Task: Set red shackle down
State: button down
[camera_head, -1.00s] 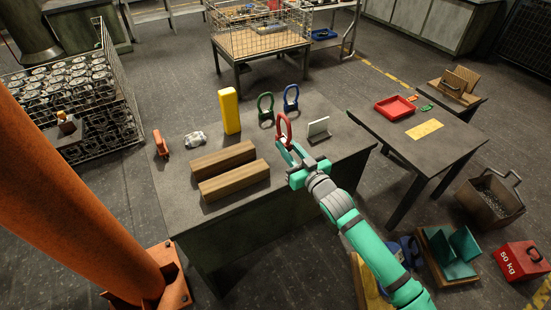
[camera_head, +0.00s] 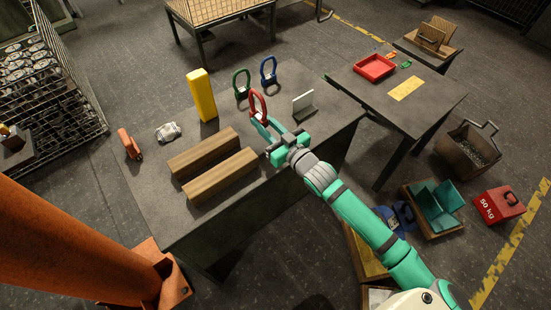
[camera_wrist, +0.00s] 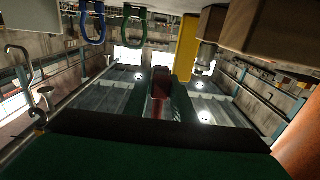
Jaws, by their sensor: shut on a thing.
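The red shackle (camera_head: 257,101), an upright loop, is at the tip of my gripper (camera_head: 264,122) over the dark workbench (camera_head: 152,203). My gripper's green fingers are shut on its lower part. In the wrist view, the red shackle (camera_wrist: 160,84) shows between the two fingers of my gripper (camera_wrist: 160,98). Whether its bottom touches the bench is hidden by the fingers. A green shackle (camera_head: 235,84) and a blue shackle (camera_head: 262,70) stand just behind it; both also hang at the top of the wrist view, green (camera_wrist: 125,29) and blue (camera_wrist: 82,25).
Two wooden beams (camera_head: 220,175) lie left of my gripper. A yellow block (camera_head: 196,91) stands behind them. A white angled plate (camera_head: 305,101) stands close to the right. An orange tool (camera_head: 130,144) and a small pale car-like object (camera_head: 168,131) are farther left. Bare bench lies at the front left.

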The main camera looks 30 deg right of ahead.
jog(key=s+f, duration=0.6)
jog(key=s, duration=0.1)
jog(key=shift+s+f, duration=0.25)
jog(key=shift+f, duration=0.05)
jog(key=shift+s+f, duration=0.15)
jog(key=shift+f, duration=0.8)
jog(key=shift+s+f, duration=0.15)
jog(key=shift+f, duration=0.75)
jog(key=shift+f, duration=0.1)
jog(key=c, duration=1.5)
grip_release()
